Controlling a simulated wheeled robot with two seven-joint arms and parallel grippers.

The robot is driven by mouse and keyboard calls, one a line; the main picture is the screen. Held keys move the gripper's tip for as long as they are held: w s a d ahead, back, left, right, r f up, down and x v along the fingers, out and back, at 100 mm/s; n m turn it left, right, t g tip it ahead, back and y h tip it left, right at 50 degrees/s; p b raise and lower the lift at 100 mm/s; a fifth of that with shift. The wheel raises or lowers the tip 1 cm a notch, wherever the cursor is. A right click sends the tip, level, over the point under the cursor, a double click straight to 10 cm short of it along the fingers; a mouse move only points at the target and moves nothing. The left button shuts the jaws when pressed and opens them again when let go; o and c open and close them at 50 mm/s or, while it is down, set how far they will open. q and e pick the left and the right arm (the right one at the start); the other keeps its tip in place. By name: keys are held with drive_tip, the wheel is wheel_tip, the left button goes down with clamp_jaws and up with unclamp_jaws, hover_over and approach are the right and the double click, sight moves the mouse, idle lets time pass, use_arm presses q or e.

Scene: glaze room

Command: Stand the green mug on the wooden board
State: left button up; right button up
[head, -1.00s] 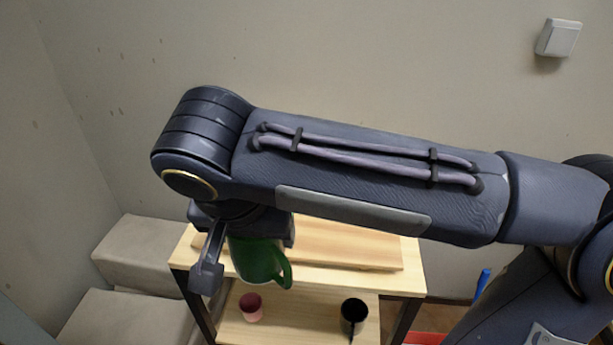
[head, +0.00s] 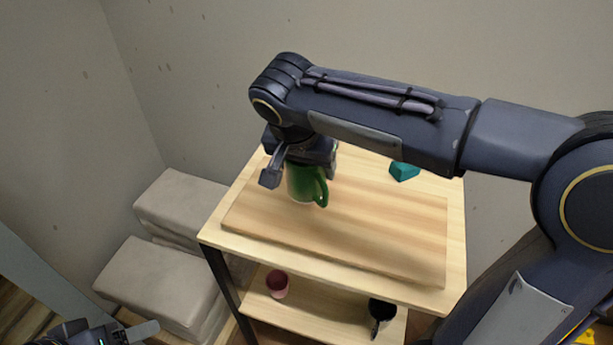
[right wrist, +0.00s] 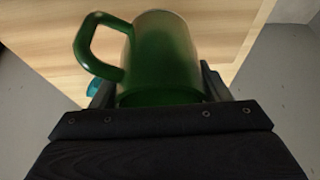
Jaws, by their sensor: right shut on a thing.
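The green mug (head: 303,184) hangs below my right gripper (head: 301,174), over the back left part of the wooden board (head: 370,222). My right gripper is shut on the mug, with its fingers on either side and the handle pointing right. The mug looks roughly upright; I cannot tell whether its base touches the board. In the right wrist view the mug (right wrist: 165,55) sits between the fingers, handle to the left. My left gripper (head: 110,335) shows only partly at the bottom left edge, away from the table, and its opening is unclear.
The board lies on a light wood table (head: 452,225). A teal object (head: 404,171) stands behind the board. A pink cup (head: 277,284) and a black cup (head: 382,312) are on the lower shelf (head: 330,318). Grey padded blocks (head: 160,285) stand left. The board's front is clear.

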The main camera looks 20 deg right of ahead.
drive_tip(key=shift+w+d+f, duration=0.1)
drive_tip(key=shift+w+f, duration=0.5)
drive_tip(key=shift+f, duration=0.1)
drive_tip(key=shift+w+f, duration=0.2)
drive_tip(key=shift+f, duration=0.8)
drive_tip(key=shift+w+f, duration=0.2)
drive_tip(key=shift+f, duration=0.8)
drive_tip(key=shift+f, duration=0.1)
drive_tip(key=o, duration=1.2)
drive_tip(key=shift+b, duration=0.3)
drive_tip(key=shift+c, duration=0.2)
drive_tip(key=shift+r, duration=0.25)
drive_tip(key=p+v, duration=0.1)
drive_tip(key=v, duration=1)
drive_tip(key=shift+s+r, duration=0.25)
drive_tip(key=shift+r, duration=0.05)
